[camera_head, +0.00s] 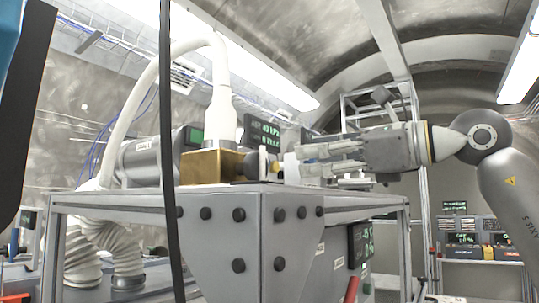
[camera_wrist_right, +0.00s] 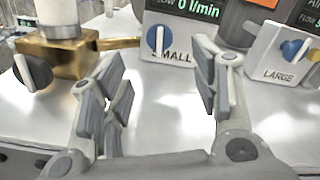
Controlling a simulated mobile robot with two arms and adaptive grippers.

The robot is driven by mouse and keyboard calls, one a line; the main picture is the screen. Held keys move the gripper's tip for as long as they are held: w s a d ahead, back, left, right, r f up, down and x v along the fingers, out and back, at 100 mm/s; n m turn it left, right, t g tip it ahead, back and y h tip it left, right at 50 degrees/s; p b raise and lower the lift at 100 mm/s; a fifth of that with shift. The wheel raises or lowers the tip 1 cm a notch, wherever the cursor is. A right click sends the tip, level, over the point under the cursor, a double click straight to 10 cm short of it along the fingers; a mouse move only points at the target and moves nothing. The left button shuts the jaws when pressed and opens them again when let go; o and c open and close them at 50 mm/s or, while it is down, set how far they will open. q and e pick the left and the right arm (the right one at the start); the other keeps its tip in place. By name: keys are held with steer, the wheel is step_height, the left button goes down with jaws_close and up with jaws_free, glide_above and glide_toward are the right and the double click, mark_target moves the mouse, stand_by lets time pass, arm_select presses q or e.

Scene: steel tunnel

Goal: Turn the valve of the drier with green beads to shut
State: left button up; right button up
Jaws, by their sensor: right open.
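My right gripper (camera_head: 292,162) reaches in from the right over the tabletop, with its fingers pointing left. In the right wrist view the gripper (camera_wrist_right: 158,58) is open, with nothing between its fingers. Beyond them stands a white box marked SMALL (camera_wrist_right: 150,22) with a round blue valve knob (camera_wrist_right: 160,41) and an upright white handle. My left gripper is not in view.
A brass block (camera_head: 208,166) with a white column and hose (camera_head: 222,105) stands on the table (camera_head: 120,199); its black knob (camera_wrist_right: 33,72) shows in the wrist view. A dark pole (camera_head: 168,120) crosses the head view. Bare white tabletop (camera_wrist_right: 170,115) lies under my fingers.

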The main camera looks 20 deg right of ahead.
steer(key=p+x, duration=0.3)
steer(key=x, duration=0.6)
steer(key=shift+w+a, duration=0.15)
steer(key=shift+w, duration=0.05)
